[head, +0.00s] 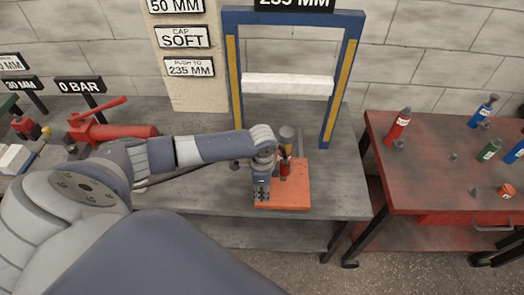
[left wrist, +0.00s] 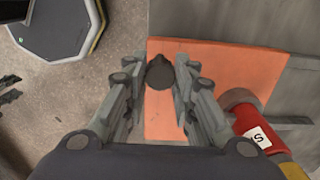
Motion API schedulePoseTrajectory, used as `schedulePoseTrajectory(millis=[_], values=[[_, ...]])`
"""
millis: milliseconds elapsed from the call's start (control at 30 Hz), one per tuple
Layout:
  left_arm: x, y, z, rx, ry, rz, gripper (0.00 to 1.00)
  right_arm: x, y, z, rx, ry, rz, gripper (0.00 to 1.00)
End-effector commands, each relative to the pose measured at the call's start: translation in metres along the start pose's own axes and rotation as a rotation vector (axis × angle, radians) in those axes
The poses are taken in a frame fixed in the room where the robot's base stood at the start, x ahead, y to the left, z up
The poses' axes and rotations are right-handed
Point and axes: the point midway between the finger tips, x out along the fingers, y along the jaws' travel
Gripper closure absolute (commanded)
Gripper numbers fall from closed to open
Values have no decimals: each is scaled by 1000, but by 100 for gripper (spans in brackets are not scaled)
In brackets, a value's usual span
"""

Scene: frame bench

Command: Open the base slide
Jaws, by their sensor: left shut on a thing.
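The base slide shows as an orange plate (head: 294,196) on the grey bench below the blue frame; it also shows in the left wrist view (left wrist: 205,65). A dark round knob (left wrist: 160,73) sits on the plate near its edge. My left gripper (head: 262,197) reaches down over the plate's left part. In the left wrist view its fingers (left wrist: 158,92) are on both sides of the knob, shut on it. A red cylinder (head: 284,169) with a white S label stands on the plate beside the gripper, also in the left wrist view (left wrist: 250,118). My right gripper is not in view.
The blue frame (head: 230,75) with a white crossbar (head: 288,85) stands behind the plate. A red pump (head: 110,130) is at the left of the grey bench (head: 340,195). A separate red table (head: 435,165) with several small bottles stands at the right, across a gap.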

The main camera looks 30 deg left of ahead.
Motion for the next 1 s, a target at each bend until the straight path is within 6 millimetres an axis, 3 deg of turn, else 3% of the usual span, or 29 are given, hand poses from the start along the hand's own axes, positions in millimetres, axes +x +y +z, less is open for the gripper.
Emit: schedulePoseTrajectory(millis=[333,367,433,467,833,1000], values=[[-1,0,-2,1,4,-2,100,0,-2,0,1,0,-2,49],[-1,0,-2,1,4,-2,73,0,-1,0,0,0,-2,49],[-1,0,-2,1,4,-2,57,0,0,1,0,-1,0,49],[-1,0,-2,1,4,-2,54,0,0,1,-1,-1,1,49],[-4,-1,0,0,2,-3,54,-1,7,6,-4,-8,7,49],[-26,-1,-1,1,4,-5,54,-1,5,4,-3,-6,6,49]])
